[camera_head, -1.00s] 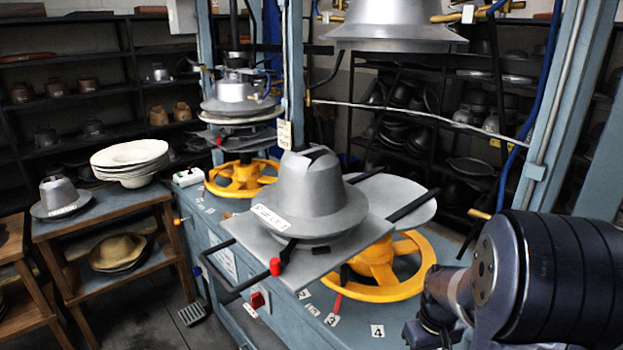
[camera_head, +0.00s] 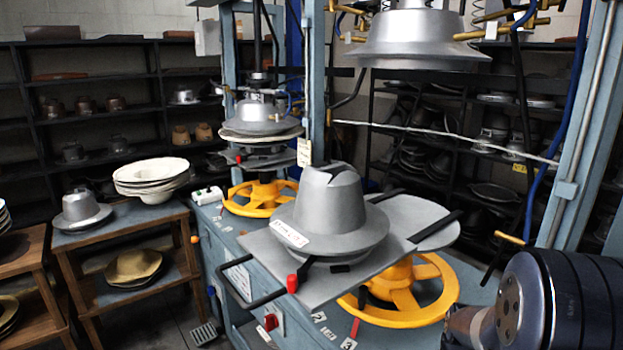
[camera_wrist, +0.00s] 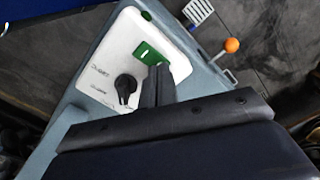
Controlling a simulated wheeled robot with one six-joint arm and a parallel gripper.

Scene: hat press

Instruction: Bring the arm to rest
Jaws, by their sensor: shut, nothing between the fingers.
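My arm (camera_head: 545,305) shows at the lower right of the head view, right of the press bench; its outer end is cut off by the bottom edge. My gripper (camera_wrist: 157,72) shows only in the wrist view, as two dark fingers close together with nothing between them. The fingers appear in front of a white control panel (camera_wrist: 104,58) with a green switch (camera_wrist: 149,54) and a black knob (camera_wrist: 125,88). I cannot tell whether they touch it.
A grey hat mould (camera_head: 330,205) sits on a plate with a red-tipped handle, above a yellow handwheel (camera_head: 425,290). An upper die (camera_head: 420,40) hangs above. A wooden table (camera_head: 130,220) holds pale hats. In the wrist view, an orange ball knob (camera_wrist: 232,45) juts beside the panel.

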